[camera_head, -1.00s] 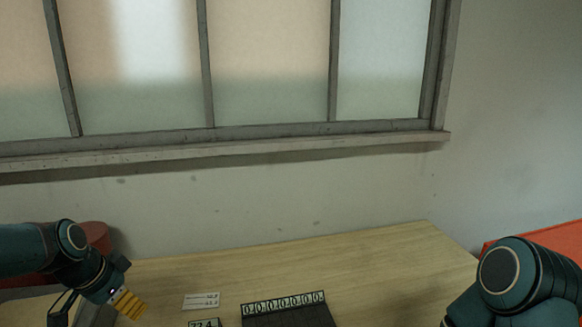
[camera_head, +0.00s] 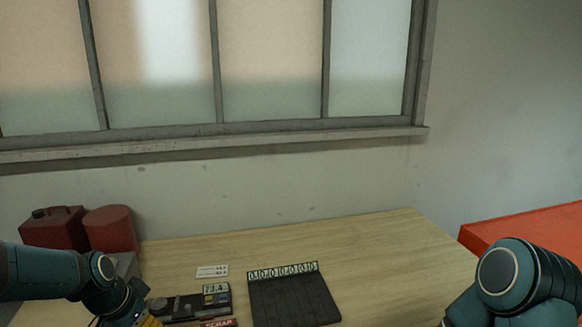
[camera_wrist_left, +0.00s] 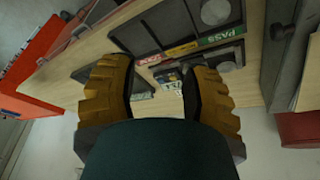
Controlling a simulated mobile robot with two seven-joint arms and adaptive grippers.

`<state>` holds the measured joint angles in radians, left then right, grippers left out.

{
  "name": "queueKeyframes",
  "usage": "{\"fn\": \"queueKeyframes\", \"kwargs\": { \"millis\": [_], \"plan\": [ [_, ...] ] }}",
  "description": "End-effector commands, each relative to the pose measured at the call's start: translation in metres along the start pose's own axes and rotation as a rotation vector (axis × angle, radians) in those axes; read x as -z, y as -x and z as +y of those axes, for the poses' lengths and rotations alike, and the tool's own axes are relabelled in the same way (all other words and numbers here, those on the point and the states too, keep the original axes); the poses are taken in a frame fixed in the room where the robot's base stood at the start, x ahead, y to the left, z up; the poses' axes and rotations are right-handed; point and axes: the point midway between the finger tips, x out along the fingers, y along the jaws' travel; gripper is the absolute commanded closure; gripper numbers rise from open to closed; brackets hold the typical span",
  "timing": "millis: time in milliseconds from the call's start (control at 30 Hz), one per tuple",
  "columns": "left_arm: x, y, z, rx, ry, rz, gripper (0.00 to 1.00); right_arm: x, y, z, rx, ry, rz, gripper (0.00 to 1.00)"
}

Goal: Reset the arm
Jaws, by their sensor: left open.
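My left arm comes in from the left in the head view, and its gripper (camera_head: 146,321) is at the bottom edge, with only part of its yellow fingers showing. In the left wrist view the two yellow ridged fingers of this gripper (camera_wrist_left: 158,95) are spread apart with nothing between them. The gripper is near the left part of the wooden table (camera_head: 390,250). My right arm shows at the lower right of the head view; its gripper is out of the picture. No gate valve can be made out.
A black slotted board (camera_head: 292,300) with a numbered strip and a gauge device (camera_head: 190,305) reading about 73.4 lie on the table. A white card (camera_head: 212,271) lies behind. A red can (camera_head: 55,228) and a red cylinder (camera_head: 110,228) stand at left. An orange surface (camera_head: 530,228) is at right.

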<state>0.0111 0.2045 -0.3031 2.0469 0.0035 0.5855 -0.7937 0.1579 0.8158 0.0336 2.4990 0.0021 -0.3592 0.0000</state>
Motion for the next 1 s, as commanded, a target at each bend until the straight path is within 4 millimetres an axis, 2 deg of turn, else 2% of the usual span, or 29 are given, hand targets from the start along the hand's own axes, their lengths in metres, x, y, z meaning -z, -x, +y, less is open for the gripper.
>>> {"fn": "queueKeyframes", "kwargs": {
  "millis": [33, 167, 267, 300, 433, 533, 700, 1000],
  "plan": [
    [-0.007, -0.024, 0.007, -0.012, 0.03, -0.025, 0.53, 0.001, -0.001, 0.0, 0.0, 0.0, 0.001, 1.0],
    [-0.026, -0.08, 0.028, -0.029, 0.125, -0.067, 0.53, 0.001, -0.001, 0.0, 0.0, 0.0, 0.001, 1.0],
    [-0.05, -0.129, 0.053, -0.049, 0.222, -0.106, 0.53, 0.0, -0.001, 0.0, 0.0, 0.0, 0.001, 1.0],
    [-0.062, -0.149, 0.066, -0.059, 0.267, -0.124, 0.53, 0.0, 0.0, 0.0, 0.0, 0.0, 0.0, 1.0],
    [-0.104, -0.201, 0.111, -0.092, 0.412, -0.172, 0.53, 0.0, -0.001, 0.0, 0.0, 0.0, 0.0, 1.0],
    [-0.128, -0.224, 0.139, -0.111, 0.501, -0.196, 0.53, 0.0, -0.001, 0.0, 0.0, 0.0, 0.001, 1.0],
    [-0.159, -0.245, 0.178, -0.14, 0.618, -0.229, 0.53, 0.0, -0.001, 0.0, 0.0, 0.0, 0.001, 1.0],
    [-0.2, -0.261, 0.235, -0.184, 0.788, -0.278, 0.53, 0.0, -0.001, 0.0, 0.0, 0.0, 0.001, 1.0]
  ]
}}
